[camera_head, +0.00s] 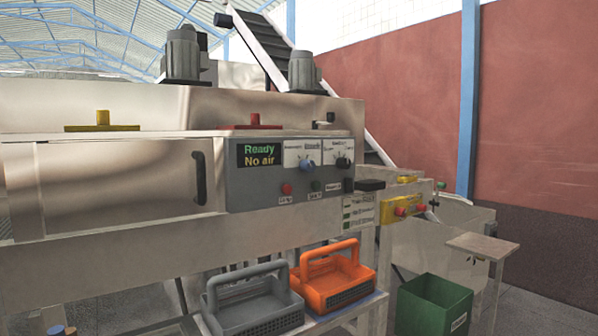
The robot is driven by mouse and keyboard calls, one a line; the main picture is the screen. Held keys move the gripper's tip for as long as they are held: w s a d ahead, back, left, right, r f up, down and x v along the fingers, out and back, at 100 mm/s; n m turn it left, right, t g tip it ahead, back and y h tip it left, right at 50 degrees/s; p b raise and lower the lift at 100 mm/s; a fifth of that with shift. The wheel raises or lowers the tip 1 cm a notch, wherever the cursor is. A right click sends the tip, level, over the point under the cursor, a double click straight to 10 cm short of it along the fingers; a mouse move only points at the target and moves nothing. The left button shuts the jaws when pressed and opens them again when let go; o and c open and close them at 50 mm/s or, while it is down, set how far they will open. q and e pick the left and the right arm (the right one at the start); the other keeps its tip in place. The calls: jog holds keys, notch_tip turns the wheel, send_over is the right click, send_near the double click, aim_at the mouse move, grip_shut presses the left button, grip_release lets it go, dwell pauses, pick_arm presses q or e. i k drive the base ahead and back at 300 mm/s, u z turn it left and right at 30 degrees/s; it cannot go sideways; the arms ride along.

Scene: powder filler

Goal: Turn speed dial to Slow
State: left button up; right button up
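The control panel (262,183) is a grey box on the front of the steel machine. Its display (259,156) reads "Ready" and "No air". The small lettering is too blurred to tell surely which one is the speed dial or where either pointer stands. A red button (286,188) and dark buttons (316,186) sit below the dials. Neither of my grippers shows in the head view.
A grey basket (252,312) and an orange basket (335,283) stand on a low shelf below the panel. A green bin (432,306) stands right of them. A black block (370,185) juts out just right of the panel. A door handle (199,178) is left of it.

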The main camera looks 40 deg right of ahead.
aim_at(342, 163)
jog(key=z, duration=1.35)
jog(key=k, duration=0.5)
jog(key=z, duration=0.65)
jog(key=i, duration=1.15)
jog(key=u, duration=0.9)
jog(key=i, duration=0.85)
jog(key=u, duration=0.95)
